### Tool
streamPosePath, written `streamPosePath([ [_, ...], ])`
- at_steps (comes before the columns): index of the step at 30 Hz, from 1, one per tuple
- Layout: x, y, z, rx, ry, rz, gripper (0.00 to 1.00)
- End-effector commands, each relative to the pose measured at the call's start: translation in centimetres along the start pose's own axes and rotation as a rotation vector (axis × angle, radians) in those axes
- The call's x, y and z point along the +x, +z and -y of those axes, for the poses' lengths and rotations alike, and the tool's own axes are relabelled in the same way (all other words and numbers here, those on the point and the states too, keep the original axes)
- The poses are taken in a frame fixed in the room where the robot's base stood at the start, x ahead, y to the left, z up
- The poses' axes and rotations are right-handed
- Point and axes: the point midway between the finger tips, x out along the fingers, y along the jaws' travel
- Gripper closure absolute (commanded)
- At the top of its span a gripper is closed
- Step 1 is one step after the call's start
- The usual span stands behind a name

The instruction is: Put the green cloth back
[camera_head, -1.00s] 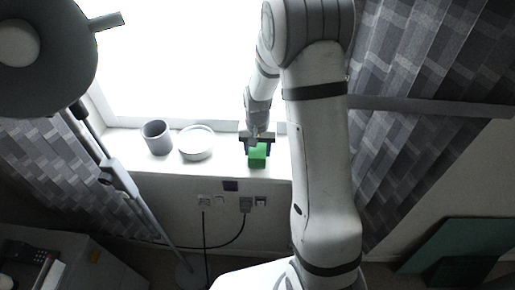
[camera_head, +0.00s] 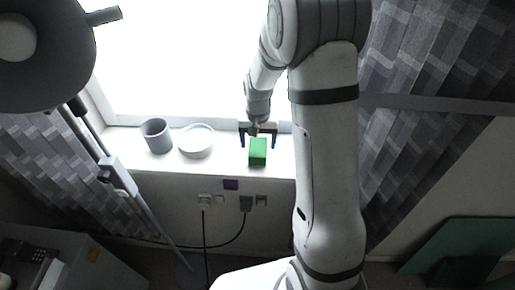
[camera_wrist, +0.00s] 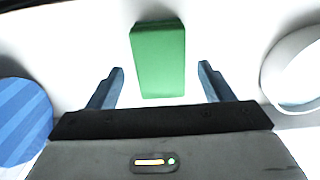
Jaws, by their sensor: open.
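The green cloth (camera_head: 258,152) shows as a neat, block-shaped green piece lying on the white windowsill (camera_head: 228,165). My gripper (camera_head: 257,144) is just behind it on the window side, with its two fingers spread wide. In the wrist view the green cloth (camera_wrist: 158,62) lies ahead of my open gripper (camera_wrist: 160,68), its near end between the lines of the two fingers. A gap shows on each side, and neither finger touches it. Nothing is held.
A white round dish (camera_head: 196,141) and a grey cup (camera_head: 156,135) stand on the sill to the left. A blue striped round thing (camera_wrist: 22,118) shows in the wrist view. A lamp (camera_head: 45,60) stands at the left.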

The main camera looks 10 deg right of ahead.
Motion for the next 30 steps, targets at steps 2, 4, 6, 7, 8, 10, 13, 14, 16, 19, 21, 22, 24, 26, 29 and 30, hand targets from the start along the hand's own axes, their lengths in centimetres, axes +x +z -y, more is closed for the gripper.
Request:
streamPosePath([
  [2,-1.3,-0.4,-0.1,0.001,-0.002,-0.006,0.26],
  [4,-2.5,-0.4,-0.1,0.000,-0.001,-0.004,0.26],
  [6,-3.4,-0.4,-0.1,0.000,-0.001,-0.003,0.26],
  [7,-3.6,-0.4,-0.1,0.000,-0.001,-0.003,0.26],
  [8,-3.9,-0.4,-0.1,0.000,-0.001,-0.002,0.26],
  [10,-4.5,-0.2,-0.2,-0.002,-0.001,-0.004,0.26],
  [13,-6.0,0.7,-0.5,-0.015,-0.006,-0.019,0.26],
  [14,-6.7,1.1,-0.6,-0.023,-0.008,-0.026,0.26],
  [16,-8.5,2.6,-1.1,-0.046,-0.014,-0.048,0.26],
  [19,-11.3,5.4,-2.0,-0.089,-0.023,-0.087,0.26],
  [21,-13.0,7.5,-2.6,-0.120,-0.028,-0.114,0.26],
  [22,-13.6,8.4,-2.9,-0.134,-0.030,-0.126,0.26],
  [24,-14.9,10.7,-3.6,-0.165,-0.034,-0.153,0.26],
  [26,-15.7,12.6,-4.2,-0.192,-0.037,-0.175,0.26],
  [29,-16.7,15.5,-5.2,-0.232,-0.040,-0.212,0.26],
  [30,-16.9,16.5,-5.5,-0.247,-0.041,-0.224,0.26],
])
